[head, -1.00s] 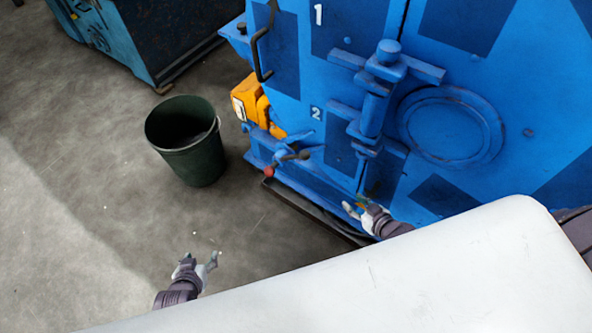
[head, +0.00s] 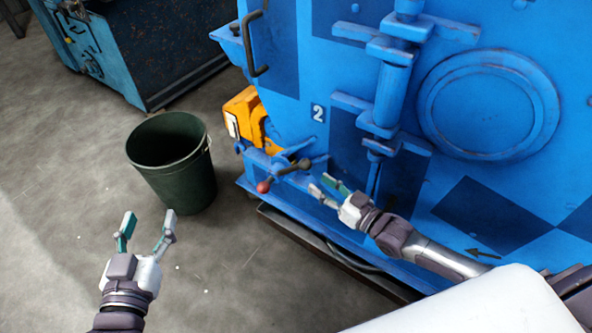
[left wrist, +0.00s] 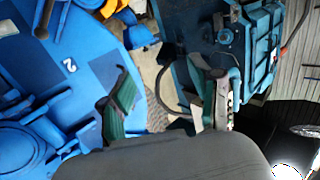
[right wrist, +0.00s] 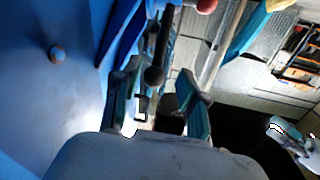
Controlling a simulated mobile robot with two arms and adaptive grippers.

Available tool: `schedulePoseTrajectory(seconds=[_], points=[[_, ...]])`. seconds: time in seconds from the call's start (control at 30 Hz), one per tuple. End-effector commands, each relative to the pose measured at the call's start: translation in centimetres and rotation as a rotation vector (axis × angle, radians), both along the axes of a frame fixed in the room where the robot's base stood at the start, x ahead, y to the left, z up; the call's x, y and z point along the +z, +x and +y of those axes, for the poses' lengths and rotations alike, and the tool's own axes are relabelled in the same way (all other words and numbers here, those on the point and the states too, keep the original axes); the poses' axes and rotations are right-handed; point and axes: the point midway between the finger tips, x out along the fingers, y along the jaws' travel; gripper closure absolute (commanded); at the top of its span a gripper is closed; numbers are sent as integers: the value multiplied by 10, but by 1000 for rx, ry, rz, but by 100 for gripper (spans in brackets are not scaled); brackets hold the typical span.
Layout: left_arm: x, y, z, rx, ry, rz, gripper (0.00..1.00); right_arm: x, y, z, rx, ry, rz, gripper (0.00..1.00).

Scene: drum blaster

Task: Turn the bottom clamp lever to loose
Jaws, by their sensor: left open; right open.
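The lever (head: 284,172) sits low on the front of the blue machine, below the orange part. It has a red knob at its left end and a dark knob at its right end. My right gripper (head: 323,185) is open and empty, just right of and below the dark knob. In the right wrist view the dark lever arm (right wrist: 160,50) and its knob appear between the open fingers, apart from them; the red knob (right wrist: 206,5) is at the top edge. My left gripper (head: 149,222) is open and empty over the floor, left of the machine.
A dark green bin (head: 178,168) stands on the floor left of the machine. An orange part (head: 248,117) juts from the machine's side. A vertical blue latch column (head: 393,90) and round hatch (head: 489,105) are on the machine's front. Floor at lower left is clear.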

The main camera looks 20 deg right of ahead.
Motion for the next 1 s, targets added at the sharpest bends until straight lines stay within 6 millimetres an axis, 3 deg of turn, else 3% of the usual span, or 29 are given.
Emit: schedulePoseTrajectory(seconds=[0.3, 0.5, 0.7, 1.0], points=[[59, -1, -9, -22, -95, -360, 37, -2, 51, 28, 0, 1, -3, 58], [88, -11, -11, -32, -142, -532, 37, -2, 71, 40, -1, 0, -1, 58], [101, -18, -11, -35, -165, -612, 37, -1, 80, 46, 0, 0, 1, 58], [103, -19, -11, -36, -168, -623, 37, -1, 81, 46, 0, -1, 2, 58]])
